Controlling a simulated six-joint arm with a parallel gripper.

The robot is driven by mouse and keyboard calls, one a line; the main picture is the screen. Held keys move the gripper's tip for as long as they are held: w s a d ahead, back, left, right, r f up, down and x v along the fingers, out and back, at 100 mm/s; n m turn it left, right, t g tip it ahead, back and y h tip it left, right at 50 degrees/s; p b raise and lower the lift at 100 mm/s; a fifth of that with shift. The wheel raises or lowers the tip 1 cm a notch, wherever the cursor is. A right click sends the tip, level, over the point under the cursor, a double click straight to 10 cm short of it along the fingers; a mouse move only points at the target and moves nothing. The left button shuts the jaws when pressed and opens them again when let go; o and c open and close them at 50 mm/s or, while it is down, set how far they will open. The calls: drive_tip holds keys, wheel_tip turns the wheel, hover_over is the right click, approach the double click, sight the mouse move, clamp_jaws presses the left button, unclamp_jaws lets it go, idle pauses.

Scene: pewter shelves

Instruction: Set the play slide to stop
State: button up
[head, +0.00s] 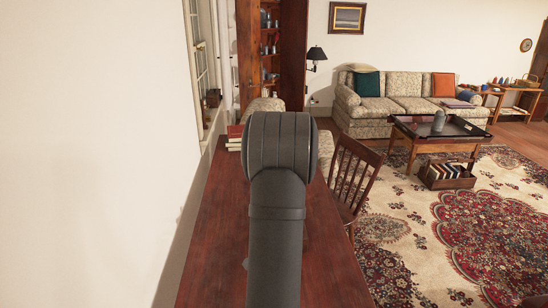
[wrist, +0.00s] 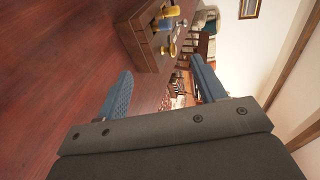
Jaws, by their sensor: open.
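My gripper (wrist: 160,68) shows in the wrist view with its two blue fingers wide apart and nothing between them. A brown wooden box (wrist: 138,42) stands on the red-brown table beyond the fingertips, apart from them. It bears several small parts, among them a yellow knob (wrist: 172,11), a blue one (wrist: 165,24) and brass-coloured pieces (wrist: 167,49). I cannot tell which of these is the play slide, nor its setting. In the head view my arm covers the middle of the table, and neither the box nor my gripper shows.
The dark red table (head: 222,228) runs along a white wall on the left. Books (head: 235,137) lie at its far end. A wooden chair (head: 352,172) stands close on the right. Bare tabletop (wrist: 50,70) fills the left of the wrist view.

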drive_tip(key=w+r+n, duration=0.1)
drive_tip(key=w, duration=0.3)
drive_tip(key=w+r+n+t, duration=0.1)
drive_tip(key=w+r, duration=0.1)
drive_tip(key=w, duration=0.3)
drive_tip(key=w+r+n, duration=0.1)
drive_tip(key=w+r, duration=0.1)
drive_tip(key=w, duration=0.2)
drive_tip(key=shift+w+a+r+n, duration=0.15)
drive_tip(key=shift+w+a+n, duration=0.2)
drive_tip(key=shift+a+n, duration=0.05)
clamp_jaws()
drive_tip(key=w+d+n+g, duration=0.3)
drive_tip(key=w+n, duration=0.1)
drive_tip(key=w, duration=0.2)
drive_tip(key=w+d+r+n+g, duration=0.1)
drive_tip(key=w+d+n+g, duration=0.1)
drive_tip(key=w+n+g, duration=0.2)
drive_tip(key=w+d+n+g+y, duration=0.1)
drive_tip(key=w+d+n+g, duration=0.2)
drive_tip(key=w, duration=0.5)
drive_tip(key=shift+w+d+r+n+g, duration=0.35)
drive_tip(key=shift+n+g, duration=0.15)
drive_tip(key=shift+n, duration=0.2)
